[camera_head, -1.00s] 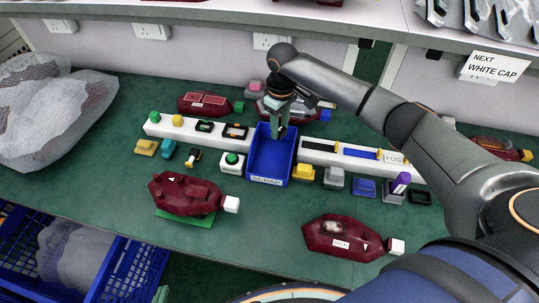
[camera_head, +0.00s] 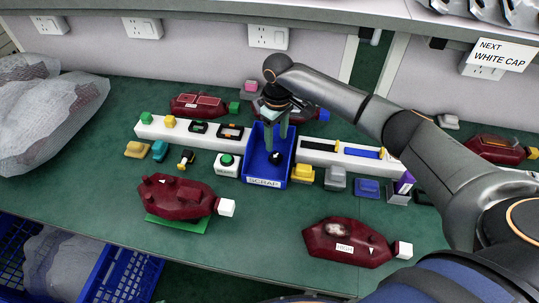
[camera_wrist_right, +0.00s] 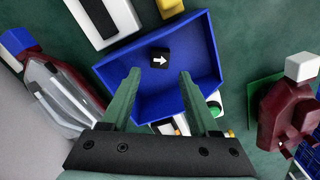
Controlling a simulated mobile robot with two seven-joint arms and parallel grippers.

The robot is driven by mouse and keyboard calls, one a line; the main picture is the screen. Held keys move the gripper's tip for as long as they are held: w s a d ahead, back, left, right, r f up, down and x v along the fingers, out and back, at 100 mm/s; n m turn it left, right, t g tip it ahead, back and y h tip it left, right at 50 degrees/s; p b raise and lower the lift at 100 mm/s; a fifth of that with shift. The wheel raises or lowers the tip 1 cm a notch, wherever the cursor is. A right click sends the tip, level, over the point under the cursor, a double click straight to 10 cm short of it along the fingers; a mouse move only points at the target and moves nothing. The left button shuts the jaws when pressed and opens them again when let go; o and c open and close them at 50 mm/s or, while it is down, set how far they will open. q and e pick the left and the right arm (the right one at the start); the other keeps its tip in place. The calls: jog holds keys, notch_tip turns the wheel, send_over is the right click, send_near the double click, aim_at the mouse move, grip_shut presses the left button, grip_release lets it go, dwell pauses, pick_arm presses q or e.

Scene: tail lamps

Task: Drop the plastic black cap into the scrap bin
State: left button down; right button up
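The blue scrap bin (camera_head: 267,172), labelled SCRAP on its front, stands in the middle of the bench between two white racks. A small black cap (camera_head: 275,157) lies inside it. In the right wrist view the cap (camera_wrist_right: 160,60) shows a white arrow and rests on the floor of the bin (camera_wrist_right: 195,45), apart from both fingers. My right gripper (camera_head: 276,137) is over the bin, fingers pointing down. In the wrist view this gripper (camera_wrist_right: 160,76) is open, with nothing between its green fingertips. My left gripper is in no view.
White racks (camera_head: 186,130) (camera_head: 348,162) flank the bin. Several loose coloured caps lie in front of them. Dark red lamps (camera_head: 180,197) (camera_head: 346,243) lie nearer the front edge. A NEXT WHITE CAP sign (camera_head: 498,55) hangs at upper right. The front middle bench is clear.

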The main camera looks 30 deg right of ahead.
jog(key=shift+o, duration=0.7)
notch_tip(320, 180, up, 13)
jog(key=shift+f, duration=0.2)
jog(key=shift+s+f, duration=0.1)
